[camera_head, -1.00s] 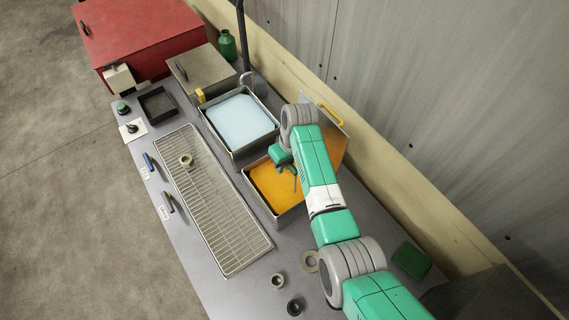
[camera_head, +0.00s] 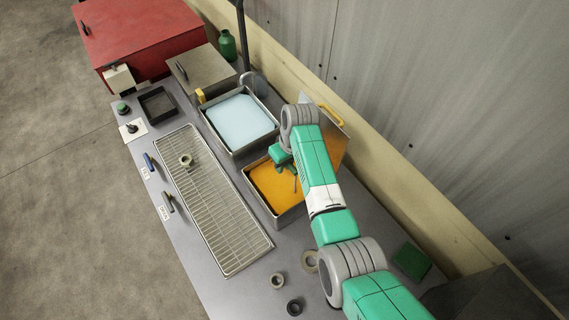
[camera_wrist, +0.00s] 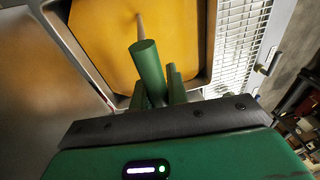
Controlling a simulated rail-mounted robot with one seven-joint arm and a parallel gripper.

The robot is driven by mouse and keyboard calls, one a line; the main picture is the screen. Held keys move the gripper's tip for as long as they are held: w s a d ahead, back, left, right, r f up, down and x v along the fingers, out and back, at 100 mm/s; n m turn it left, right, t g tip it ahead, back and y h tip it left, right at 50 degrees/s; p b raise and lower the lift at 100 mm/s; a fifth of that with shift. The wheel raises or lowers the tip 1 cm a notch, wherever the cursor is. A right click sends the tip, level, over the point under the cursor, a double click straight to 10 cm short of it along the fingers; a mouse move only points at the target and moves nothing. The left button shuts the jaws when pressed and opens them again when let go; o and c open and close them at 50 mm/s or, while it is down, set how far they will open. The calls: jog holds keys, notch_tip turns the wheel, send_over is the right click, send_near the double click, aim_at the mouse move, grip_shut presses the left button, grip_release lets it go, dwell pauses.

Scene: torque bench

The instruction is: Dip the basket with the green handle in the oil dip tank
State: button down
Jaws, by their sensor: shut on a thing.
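My gripper (camera_head: 285,160) is over the tank of orange oil (camera_head: 262,203) in the head view. In the wrist view it is shut on an upright green handle (camera_wrist: 147,65). A thin pale rod (camera_wrist: 139,27) runs from the handle down to the orange oil (camera_wrist: 95,35). The rod also shows in the head view, over the oil (camera_head: 268,181). The basket itself is not visible; I cannot tell how deep it is in the oil.
A tank of pale blue liquid (camera_head: 240,122) stands beside the oil tank. A raised lid with a yellow handle (camera_head: 331,115) is behind the oil tank. A wire rack (camera_head: 215,205) with a ring (camera_head: 186,160) lies to the left. Several rings lie at the front.

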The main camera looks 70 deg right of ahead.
notch_tip(320, 180, up, 17)
jog(key=p, duration=1.5)
jog(key=shift+f, duration=0.2)
dwell(1.1)
